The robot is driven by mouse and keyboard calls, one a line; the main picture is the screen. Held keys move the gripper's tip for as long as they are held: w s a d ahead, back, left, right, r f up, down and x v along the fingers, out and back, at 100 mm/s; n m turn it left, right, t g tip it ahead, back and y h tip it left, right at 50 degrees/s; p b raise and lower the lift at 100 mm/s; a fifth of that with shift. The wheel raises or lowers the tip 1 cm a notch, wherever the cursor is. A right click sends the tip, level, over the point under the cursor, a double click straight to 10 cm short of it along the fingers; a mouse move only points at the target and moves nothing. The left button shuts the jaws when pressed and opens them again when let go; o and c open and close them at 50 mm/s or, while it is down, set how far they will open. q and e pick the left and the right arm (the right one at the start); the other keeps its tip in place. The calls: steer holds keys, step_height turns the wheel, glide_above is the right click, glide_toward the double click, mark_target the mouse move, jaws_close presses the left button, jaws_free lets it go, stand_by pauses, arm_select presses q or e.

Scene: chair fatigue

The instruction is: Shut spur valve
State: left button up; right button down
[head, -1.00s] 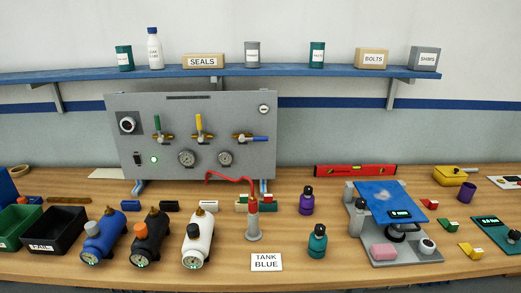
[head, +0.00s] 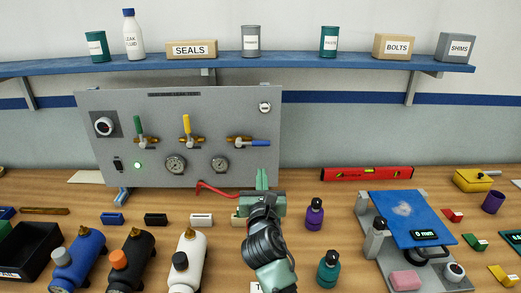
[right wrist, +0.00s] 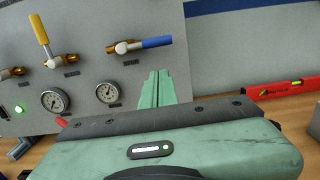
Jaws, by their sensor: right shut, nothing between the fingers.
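A grey valve panel (head: 225,110) stands at the back of the bench. It carries a green-handled valve (head: 138,126) and a yellow-handled valve (head: 186,125), both handles upright, and a blue-handled valve (head: 258,142) with its handle level, pointing right. The small labels are too small to read, so I cannot tell which is the spur valve. My right gripper (head: 262,178) is shut and empty, below the blue handle and apart from it. In the right wrist view its fingers (right wrist: 157,85) point up under the blue handle (right wrist: 157,42). My left gripper is out of view.
Gauges (head: 176,165) sit below the valves. A shelf (head: 300,66) hangs above.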

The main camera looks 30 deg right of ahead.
mark_target(255, 143)
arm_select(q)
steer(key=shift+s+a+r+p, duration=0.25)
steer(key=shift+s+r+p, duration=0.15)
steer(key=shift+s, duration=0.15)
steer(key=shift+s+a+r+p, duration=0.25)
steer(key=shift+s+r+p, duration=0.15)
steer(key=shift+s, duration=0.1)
arm_select(e)
steer(key=r+x, duration=0.1)
steer(key=x, duration=0.8)
steer(key=shift+w, duration=0.15)
